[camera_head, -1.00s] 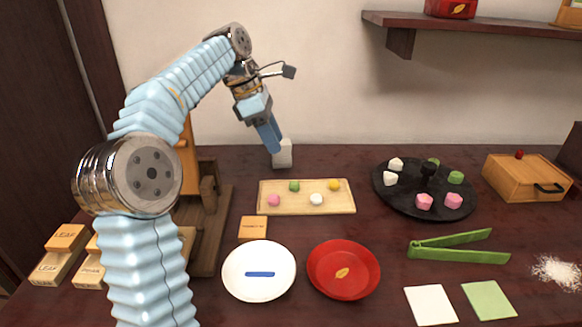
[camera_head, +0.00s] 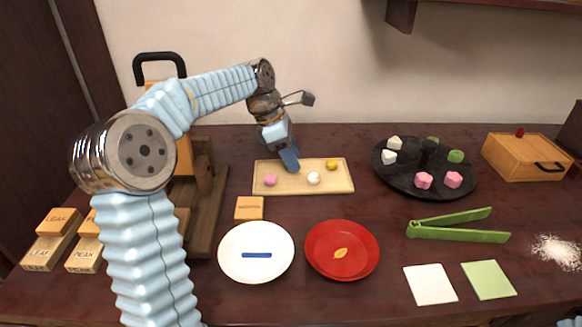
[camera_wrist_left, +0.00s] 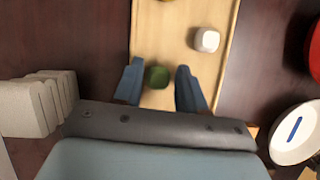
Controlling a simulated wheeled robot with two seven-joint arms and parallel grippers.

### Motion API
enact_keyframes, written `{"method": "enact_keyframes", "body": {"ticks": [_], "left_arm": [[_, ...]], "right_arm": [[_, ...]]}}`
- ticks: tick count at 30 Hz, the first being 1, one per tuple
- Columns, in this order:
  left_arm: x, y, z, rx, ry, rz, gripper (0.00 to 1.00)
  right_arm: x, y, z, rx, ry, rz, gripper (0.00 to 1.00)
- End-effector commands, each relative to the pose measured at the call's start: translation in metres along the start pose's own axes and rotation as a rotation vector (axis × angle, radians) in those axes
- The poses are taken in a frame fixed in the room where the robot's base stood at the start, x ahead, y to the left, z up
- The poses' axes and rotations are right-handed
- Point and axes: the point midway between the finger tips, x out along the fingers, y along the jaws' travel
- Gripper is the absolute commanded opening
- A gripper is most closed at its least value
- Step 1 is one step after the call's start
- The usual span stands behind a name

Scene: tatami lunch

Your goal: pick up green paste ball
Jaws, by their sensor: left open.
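The green paste ball (camera_wrist_left: 157,77) lies on the wooden tray (camera_wrist_left: 150,30) between the two open fingers of my left gripper (camera_wrist_left: 158,88) in the left wrist view, with a gap on each side. In the head view my left gripper (camera_head: 292,168) is over the back left of the tray (camera_head: 335,185) and hides the green ball. A pink ball (camera_head: 271,180), a white ball (camera_head: 314,178) and a yellow ball (camera_head: 331,165) are on the same tray. The white ball also shows in the left wrist view (camera_wrist_left: 206,40). My right gripper is not in view.
A white plate (camera_head: 234,262) and a red plate (camera_head: 362,259) stand in front of the tray. A black round stand (camera_head: 405,184) with several coloured pieces is to its right. Green tongs (camera_head: 455,233) lie at the right. A wooden device (camera_head: 206,215) stands left.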

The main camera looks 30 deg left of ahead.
Motion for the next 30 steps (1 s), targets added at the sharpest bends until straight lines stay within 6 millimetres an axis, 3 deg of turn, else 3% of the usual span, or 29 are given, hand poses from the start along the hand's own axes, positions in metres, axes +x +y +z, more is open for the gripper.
{"method": "enact_keyframes", "body": {"ticks": [9, 17, 25, 30], "left_arm": [[0.007, 0.000, 0.000, 0.000, 0.000, 0.001, 0.39], [0.007, 0.000, 0.000, 0.000, 0.000, 0.001, 0.00], [0.006, 0.000, 0.001, 0.000, 0.000, 0.001, 0.00], [-0.006, 0.001, 0.006, 0.001, -0.001, 0.003, 0.00]], "right_arm": [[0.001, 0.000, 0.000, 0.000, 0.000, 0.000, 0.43], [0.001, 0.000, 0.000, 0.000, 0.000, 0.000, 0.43], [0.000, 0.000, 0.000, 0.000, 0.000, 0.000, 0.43], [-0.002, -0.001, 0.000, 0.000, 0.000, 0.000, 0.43]]}}
